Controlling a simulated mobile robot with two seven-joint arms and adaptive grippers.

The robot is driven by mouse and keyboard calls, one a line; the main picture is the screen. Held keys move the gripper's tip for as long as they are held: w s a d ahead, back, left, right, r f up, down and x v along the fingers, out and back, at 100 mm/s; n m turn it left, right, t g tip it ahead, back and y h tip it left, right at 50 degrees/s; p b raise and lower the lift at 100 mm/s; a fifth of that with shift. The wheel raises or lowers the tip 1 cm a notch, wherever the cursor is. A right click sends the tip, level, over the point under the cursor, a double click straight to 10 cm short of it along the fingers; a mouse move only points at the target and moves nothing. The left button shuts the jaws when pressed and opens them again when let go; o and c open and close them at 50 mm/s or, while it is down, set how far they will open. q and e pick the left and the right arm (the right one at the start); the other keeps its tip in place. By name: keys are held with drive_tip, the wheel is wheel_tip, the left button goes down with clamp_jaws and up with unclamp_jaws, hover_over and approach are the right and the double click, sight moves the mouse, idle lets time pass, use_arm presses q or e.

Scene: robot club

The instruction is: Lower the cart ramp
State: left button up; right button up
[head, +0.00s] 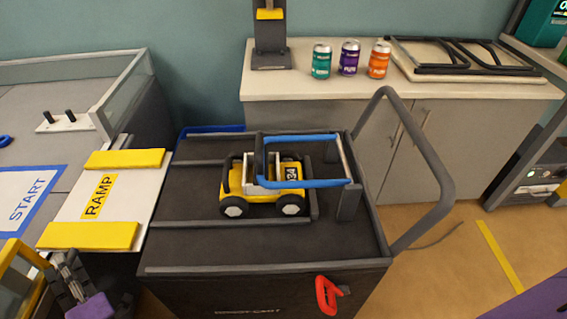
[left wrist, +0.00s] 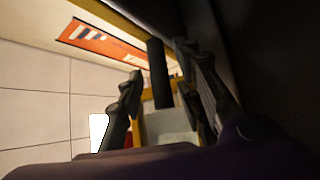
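The ramp (head: 125,196) is a pale plate with a yellow RAMP label and two yellow side strips, at the left side of the dark cart (head: 180,246). It extends toward the table marked START; I cannot tell whether its far edge touches that table. My left gripper (head: 70,276) is at the lower left of the head view, near the front yellow strip, and looks apart from it. In the left wrist view its dark fingers are spread, with a dark upright bar (left wrist: 158,73) showing between them. No grip on the bar is visible. My right gripper is out of view.
A yellow toy vehicle (head: 262,186) stands on the cart deck between rails, with a blue bar (head: 310,183) over it. A red handle (head: 327,296) is on the cart's front. A counter with cans (head: 349,59) stands behind. Floor is open at the right.

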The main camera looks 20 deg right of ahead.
use_arm(q)
drive_tip(key=shift+s+f, duration=0.1)
drive_tip(key=shift+s, duration=0.1)
drive_tip(key=shift+s+d+f, duration=0.15)
drive_tip(key=shift+s+f, duration=0.05)
drive_tip(key=shift+s, duration=0.1)
drive_tip(key=v, duration=0.7)
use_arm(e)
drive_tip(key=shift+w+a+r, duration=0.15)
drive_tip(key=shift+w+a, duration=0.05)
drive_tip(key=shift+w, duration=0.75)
use_arm(q)
drive_tip(key=shift+r, duration=0.1)
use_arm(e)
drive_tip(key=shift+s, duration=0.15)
